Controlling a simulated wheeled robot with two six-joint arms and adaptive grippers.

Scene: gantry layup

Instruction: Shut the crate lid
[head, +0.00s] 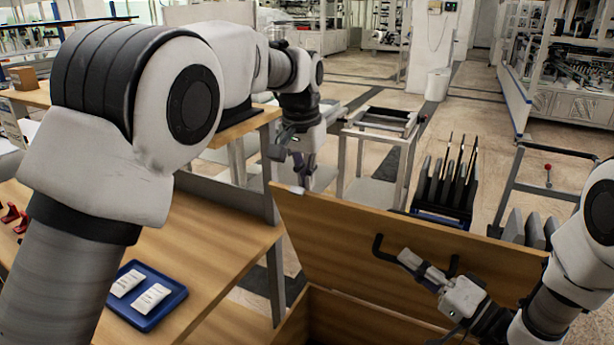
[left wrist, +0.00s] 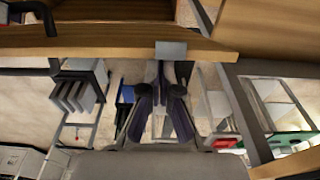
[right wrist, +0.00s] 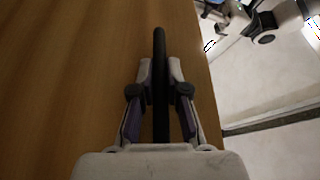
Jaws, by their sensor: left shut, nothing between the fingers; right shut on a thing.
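The wooden crate lid (head: 335,228) stands raised and tilted open above the wooden crate (head: 345,318), in the lower middle of the head view. A black bar handle (head: 378,246) is on its inner face. My right gripper (head: 417,268) is shut on this handle; in the right wrist view the bar (right wrist: 160,60) runs between its fingers. My left gripper (head: 299,178) is shut and empty by the lid's upper left corner. In the left wrist view its fingertips (left wrist: 166,68) are close to a small grey tab (left wrist: 171,50) on the lid edge; contact is unclear.
A wooden table (head: 215,240) with a blue tray (head: 172,305) of white packets is left of the crate. Behind the lid stand a grey cart (head: 375,135), a rack of dark panels (head: 445,185) and another cart frame (head: 555,150). Open floor lies beyond.

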